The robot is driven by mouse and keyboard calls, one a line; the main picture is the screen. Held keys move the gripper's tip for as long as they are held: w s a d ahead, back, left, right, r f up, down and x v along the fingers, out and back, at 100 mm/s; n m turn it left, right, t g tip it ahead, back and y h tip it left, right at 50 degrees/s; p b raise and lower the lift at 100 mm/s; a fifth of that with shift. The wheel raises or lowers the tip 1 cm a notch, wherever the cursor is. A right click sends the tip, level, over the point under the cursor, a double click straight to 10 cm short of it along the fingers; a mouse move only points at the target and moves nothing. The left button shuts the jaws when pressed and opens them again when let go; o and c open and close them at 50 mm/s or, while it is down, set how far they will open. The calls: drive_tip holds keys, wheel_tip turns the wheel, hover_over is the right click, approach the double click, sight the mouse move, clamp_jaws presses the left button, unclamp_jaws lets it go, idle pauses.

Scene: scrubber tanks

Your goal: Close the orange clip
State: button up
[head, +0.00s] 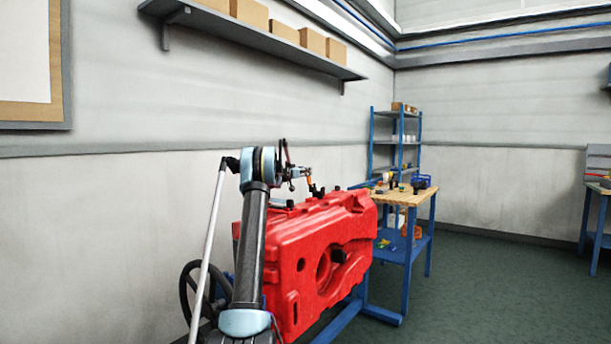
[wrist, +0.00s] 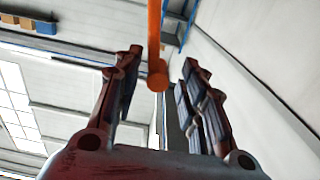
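The orange clip (wrist: 154,35) shows in the wrist view as a bar from the top edge, with a rounded end between my fingertips. In the head view a small orange part (head: 310,181) is at my gripper's end, above the top of the red tank (head: 310,255). My gripper (wrist: 161,62) is open, with its two dark fingers on either side of the clip's end. A gap shows on each side; I see no contact. How the clip joins the tank is hidden.
A blue-framed workbench (head: 408,197) with small items stands right of the tank. A blue shelf rack (head: 395,140) is behind it. A wall shelf (head: 265,40) with several boxes hangs above left. The floor (head: 480,290) at right is clear.

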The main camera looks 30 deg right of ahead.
drive_tip(key=shift+x, duration=0.85)
clamp_jaws()
drive_tip(key=shift+w+a, duration=0.1)
